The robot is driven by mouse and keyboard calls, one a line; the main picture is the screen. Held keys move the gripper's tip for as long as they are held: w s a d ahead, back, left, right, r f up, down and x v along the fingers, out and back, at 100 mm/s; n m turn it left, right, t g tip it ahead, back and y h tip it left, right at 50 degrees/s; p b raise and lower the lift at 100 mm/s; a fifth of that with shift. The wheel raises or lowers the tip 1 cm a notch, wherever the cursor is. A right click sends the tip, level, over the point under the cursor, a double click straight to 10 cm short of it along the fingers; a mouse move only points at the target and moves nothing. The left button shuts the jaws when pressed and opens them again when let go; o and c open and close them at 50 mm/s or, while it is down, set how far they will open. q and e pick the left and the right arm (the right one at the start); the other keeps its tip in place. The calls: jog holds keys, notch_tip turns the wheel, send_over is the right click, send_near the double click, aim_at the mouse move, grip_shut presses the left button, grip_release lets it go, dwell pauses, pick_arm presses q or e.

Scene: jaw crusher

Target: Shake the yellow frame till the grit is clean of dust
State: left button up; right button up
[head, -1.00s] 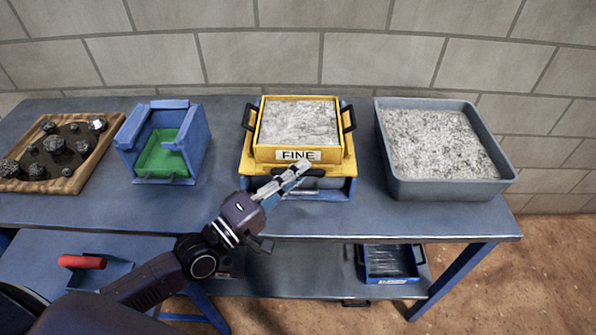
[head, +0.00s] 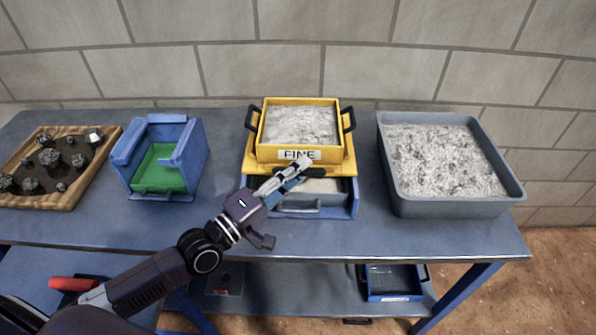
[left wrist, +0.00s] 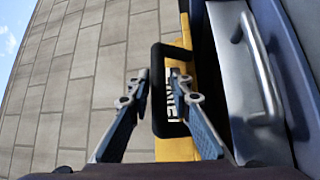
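The yellow frame (head: 332,157) has a FINE label and holds pale grey grit (head: 299,125). It sits above a blue tray (head: 352,205) with a grey front handle, and pale material shows inside the tray. My left gripper (head: 300,165) is at the frame's front. In the left wrist view, its fingertips (left wrist: 159,82) close in on both sides of the frame's black front handle (left wrist: 158,60). The label shows behind the handle. Dust within the grit cannot be told apart. My right gripper is not in view.
A large grey bin (head: 450,207) of grit stands at right. A blue box with a green inside (head: 160,170) and a wooden tray of dark rocks (head: 70,190) stand at left. A small blue tray (head: 392,284) is on the lower shelf.

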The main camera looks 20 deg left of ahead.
pick_arm(q)
jog(key=shift+s+a, duration=0.1)
jog(key=shift+s, duration=0.3)
jog(key=v, duration=1.1)
jog(key=shift+a, duration=0.2)
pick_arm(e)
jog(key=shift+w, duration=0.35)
pick_arm(q)
jog(key=shift+o, duration=0.4)
jog(key=shift+o, duration=1.1)
jog(key=shift+d+r, duration=0.1)
jog(key=shift+w+d+r+n+g+y+p, duration=0.25)
jog(key=shift+w+d+n+g+p, duration=0.25)
jog(key=shift+w+d+p, duration=0.9)
jog(key=shift+w+d+r+n+g+y+p, duration=0.4)
jog(key=shift+w+p, duration=0.65)
jog(key=shift+w, duration=1)
jog(key=shift+w+d+r+n+g+y+p, duration=0.15)
jog(key=shift+w+d+n+g+p, duration=0.45)
jog(key=shift+w+d+p, duration=0.85)
jog(key=shift+w+a, duration=0.2)
jog(key=shift+a, duration=0.1)
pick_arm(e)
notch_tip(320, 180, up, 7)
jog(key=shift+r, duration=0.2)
